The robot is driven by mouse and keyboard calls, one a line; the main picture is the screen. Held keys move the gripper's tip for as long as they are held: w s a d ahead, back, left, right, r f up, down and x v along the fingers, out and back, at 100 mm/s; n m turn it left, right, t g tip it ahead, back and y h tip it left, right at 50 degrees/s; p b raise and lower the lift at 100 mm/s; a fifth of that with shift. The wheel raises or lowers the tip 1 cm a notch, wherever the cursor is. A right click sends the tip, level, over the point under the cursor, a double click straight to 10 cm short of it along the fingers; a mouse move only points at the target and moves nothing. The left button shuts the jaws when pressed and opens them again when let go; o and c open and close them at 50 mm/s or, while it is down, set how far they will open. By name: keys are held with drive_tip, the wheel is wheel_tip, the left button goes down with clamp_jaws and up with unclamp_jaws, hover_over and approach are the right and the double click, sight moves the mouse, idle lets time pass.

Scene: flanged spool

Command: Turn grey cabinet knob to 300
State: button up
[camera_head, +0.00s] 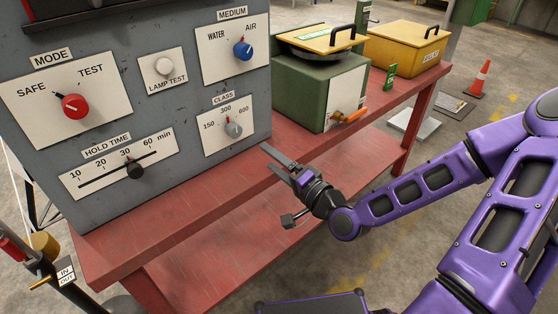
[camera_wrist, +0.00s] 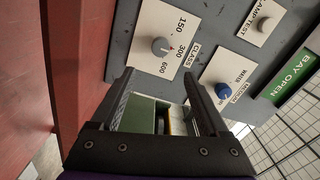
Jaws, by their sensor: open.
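The grey cabinet knob (camera_head: 233,129) sits on the white CLASS plate (camera_head: 211,137), low on the right of the grey cabinet front. The plate reads 150, 300 and 600 around the knob. The knob's exact pointing is too small to tell. It also shows in the wrist view (camera_wrist: 160,46), ahead of the fingertips. My gripper (camera_head: 271,161) is open and empty, right of and below the knob, apart from it. In the wrist view my gripper (camera_wrist: 158,76) has its two fingers wide apart, with nothing between them.
A blue MEDIUM knob (camera_head: 243,50) is above the CLASS plate. A red MODE knob (camera_head: 75,106), a LAMP TEST button (camera_head: 163,66) and a HOLD TIME slider (camera_head: 135,171) are to the left. A green box (camera_head: 309,92) with an orange-handled valve stands right on the red bench (camera_head: 190,225).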

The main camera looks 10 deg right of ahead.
drive_tip(key=p+v, duration=0.2)
drive_tip(key=p, duration=0.2)
drive_tip(key=shift+s, duration=0.1)
idle(0.5)
